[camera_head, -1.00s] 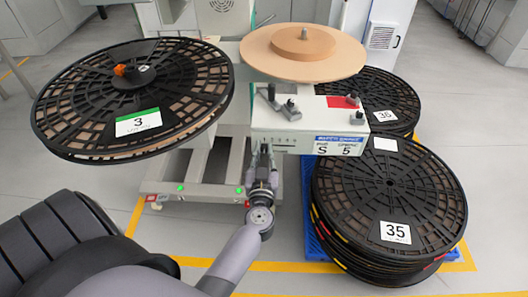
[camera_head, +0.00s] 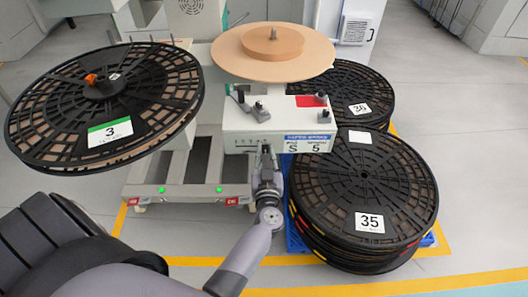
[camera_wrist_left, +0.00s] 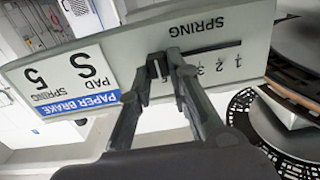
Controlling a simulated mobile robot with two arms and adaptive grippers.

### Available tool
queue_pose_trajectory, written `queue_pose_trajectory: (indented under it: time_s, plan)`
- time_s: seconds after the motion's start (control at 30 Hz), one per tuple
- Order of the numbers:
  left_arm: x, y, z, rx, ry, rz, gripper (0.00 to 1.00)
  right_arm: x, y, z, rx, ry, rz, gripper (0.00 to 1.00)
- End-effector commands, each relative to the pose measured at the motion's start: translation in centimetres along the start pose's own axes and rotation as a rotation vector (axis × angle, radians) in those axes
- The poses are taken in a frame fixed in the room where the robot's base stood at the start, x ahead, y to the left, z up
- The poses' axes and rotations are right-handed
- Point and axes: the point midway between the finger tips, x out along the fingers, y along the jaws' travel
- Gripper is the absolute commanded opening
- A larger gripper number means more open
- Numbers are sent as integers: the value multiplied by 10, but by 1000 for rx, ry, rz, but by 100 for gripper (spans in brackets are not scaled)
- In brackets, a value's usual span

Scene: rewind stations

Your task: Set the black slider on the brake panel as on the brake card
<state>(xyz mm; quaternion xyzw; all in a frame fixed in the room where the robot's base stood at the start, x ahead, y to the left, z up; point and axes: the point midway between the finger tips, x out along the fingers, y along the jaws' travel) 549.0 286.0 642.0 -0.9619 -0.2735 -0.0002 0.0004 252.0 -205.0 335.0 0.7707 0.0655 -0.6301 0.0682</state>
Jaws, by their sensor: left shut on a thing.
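The white brake panel (camera_head: 240,142) stands in the middle under the brown disc. The brake card (camera_head: 309,144) on its front reads pad S, spring 5; it also shows upside down in the left wrist view (camera_wrist_left: 75,80). There the panel has a slot with a spring scale, 1, 2 and 3 being readable right of my fingers. My left gripper (camera_head: 266,150) is at the panel front, left of the card. In the left wrist view its fingertips (camera_wrist_left: 165,64) are shut on the black slider, which they mostly hide, beyond the 3. My right gripper is not in view.
Small dark knobs (camera_head: 260,111) and a red patch (camera_head: 311,101) are on the panel's top. A large black reel (camera_head: 150,105) marked 3 stands at left. Stacked black reels marked 35 (camera_head: 400,190) fill the right side, close to my left arm.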

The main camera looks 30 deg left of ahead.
Motion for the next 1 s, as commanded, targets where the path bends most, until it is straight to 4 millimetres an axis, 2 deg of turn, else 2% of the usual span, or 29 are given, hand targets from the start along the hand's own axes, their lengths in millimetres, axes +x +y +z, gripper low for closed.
queue_pose_trajectory:
  time_s: [0.1, 0.13, 0.43, 1.0]
  plan:
    - [-1, 5, -1, -7, -1, 11, 0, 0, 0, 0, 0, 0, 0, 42]
    - [-1, 5, -1, -7, -1, 11, 18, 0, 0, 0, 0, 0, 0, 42]
    - [0, 4, -1, -5, 0, 9, 38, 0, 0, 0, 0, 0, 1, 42]
    - [0, -2, 2, -2, -1, 4, 38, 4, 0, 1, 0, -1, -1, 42]
